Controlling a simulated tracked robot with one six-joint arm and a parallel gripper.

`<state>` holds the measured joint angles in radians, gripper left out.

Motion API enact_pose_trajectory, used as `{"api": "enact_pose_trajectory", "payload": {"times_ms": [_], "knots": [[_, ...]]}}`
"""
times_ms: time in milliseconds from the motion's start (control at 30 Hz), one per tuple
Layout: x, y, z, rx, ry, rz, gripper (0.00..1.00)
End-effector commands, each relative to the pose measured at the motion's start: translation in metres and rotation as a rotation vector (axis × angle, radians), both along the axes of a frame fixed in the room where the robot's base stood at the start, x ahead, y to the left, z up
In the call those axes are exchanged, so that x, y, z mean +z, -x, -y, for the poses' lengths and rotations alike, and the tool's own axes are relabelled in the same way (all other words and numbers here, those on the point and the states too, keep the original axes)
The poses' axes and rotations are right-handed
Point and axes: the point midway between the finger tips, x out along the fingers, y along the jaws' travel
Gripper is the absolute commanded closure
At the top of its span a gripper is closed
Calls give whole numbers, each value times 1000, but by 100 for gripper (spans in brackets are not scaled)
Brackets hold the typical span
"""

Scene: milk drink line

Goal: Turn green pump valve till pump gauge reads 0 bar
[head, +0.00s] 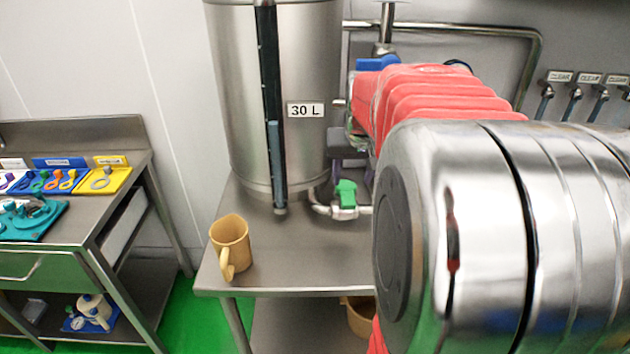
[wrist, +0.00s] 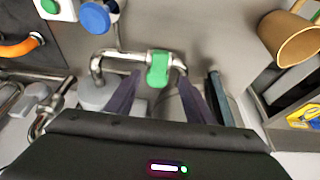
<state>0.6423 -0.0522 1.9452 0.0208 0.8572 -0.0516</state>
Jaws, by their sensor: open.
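The green valve handle (head: 346,193) sits on a steel pipe at the foot of the tank. In the wrist view the green handle (wrist: 158,68) is on the pipe straight ahead of my gripper (wrist: 158,76). The two dark fingers are open, one on each side of the handle in the picture, with nothing held. I cannot tell whether they touch it. In the head view my arm covers much of the right side and mostly hides the gripper. I see no readable pump gauge in either view.
A steel tank (head: 236,100) marked 30 L stands on the steel table (head: 300,265). A tan mug (head: 231,245) is near the table's front left. A blue knob (wrist: 95,17) is left of the valve in the wrist view. A tool bench (head: 110,205) stands at left.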

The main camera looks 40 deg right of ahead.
Motion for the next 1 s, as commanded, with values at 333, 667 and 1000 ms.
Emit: {"api": "enact_pose_trajectory", "payload": {"times_ms": [333,667,1000], "knots": [[-51,-17,12,0,-2,-2,52],[-89,-30,21,0,-1,-1,52],[-94,-32,22,0,1,1,52]]}}
